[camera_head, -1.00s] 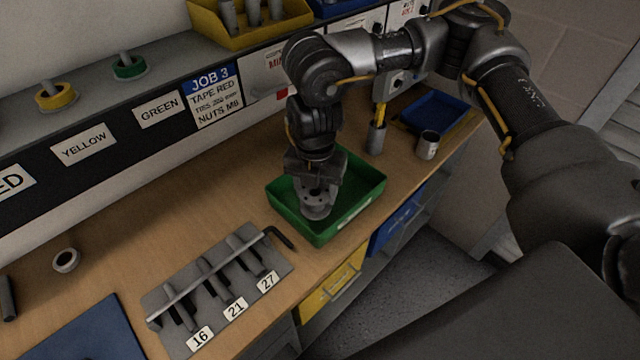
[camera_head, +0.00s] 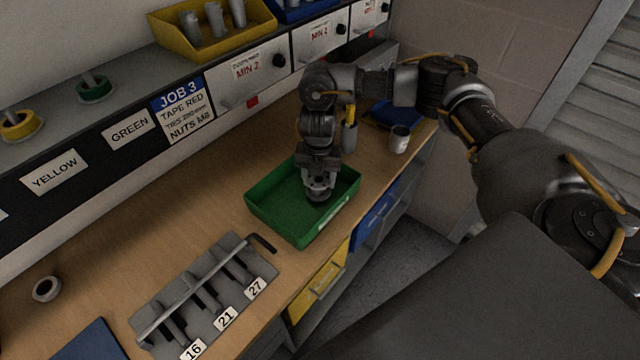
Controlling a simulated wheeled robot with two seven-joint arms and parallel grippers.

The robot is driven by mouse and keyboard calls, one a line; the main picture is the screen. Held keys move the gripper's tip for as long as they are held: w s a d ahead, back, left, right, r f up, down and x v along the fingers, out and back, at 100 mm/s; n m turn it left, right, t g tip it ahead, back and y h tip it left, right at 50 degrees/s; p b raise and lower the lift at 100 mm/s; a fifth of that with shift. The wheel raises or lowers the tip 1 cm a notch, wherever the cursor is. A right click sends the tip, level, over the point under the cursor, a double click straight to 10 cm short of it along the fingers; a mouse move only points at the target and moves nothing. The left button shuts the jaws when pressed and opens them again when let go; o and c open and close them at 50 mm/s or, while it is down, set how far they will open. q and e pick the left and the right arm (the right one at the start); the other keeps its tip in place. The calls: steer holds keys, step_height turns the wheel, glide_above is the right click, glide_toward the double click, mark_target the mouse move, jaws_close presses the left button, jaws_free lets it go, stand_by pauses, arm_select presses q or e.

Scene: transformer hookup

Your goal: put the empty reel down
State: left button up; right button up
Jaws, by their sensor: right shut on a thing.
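My right gripper (camera_head: 319,188) points down into the green tray (camera_head: 262,218), towards its right end. It is shut on a small grey round thing (camera_head: 318,197), taken to be the empty reel, which the fingers largely hide. I cannot tell whether it touches the tray floor. The rest of the tray looks empty. My left gripper is not in view.
A pale ring (camera_head: 46,289) lies further left. A grey cup (camera_head: 399,139), pen holder (camera_head: 350,138) and blue tray (camera_head: 384,118) stand behind.

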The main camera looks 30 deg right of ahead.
mark_target(320, 186)
steer(key=shift+w+d+f, duration=0.1)
steer(key=shift+d+f, duration=0.05)
steer(key=shift+f, duration=0.05)
steer(key=shift+d+f, duration=0.2)
steer(key=shift+f, duration=0.1)
step_height(320, 186, down, 2)
steer(key=shift+w+f, duration=0.15)
steer(key=shift+f, duration=0.35)
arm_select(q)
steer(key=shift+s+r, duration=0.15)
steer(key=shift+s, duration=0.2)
arm_select(e)
steer(key=shift+f, duration=0.2)
steer(key=o, duration=1.1)
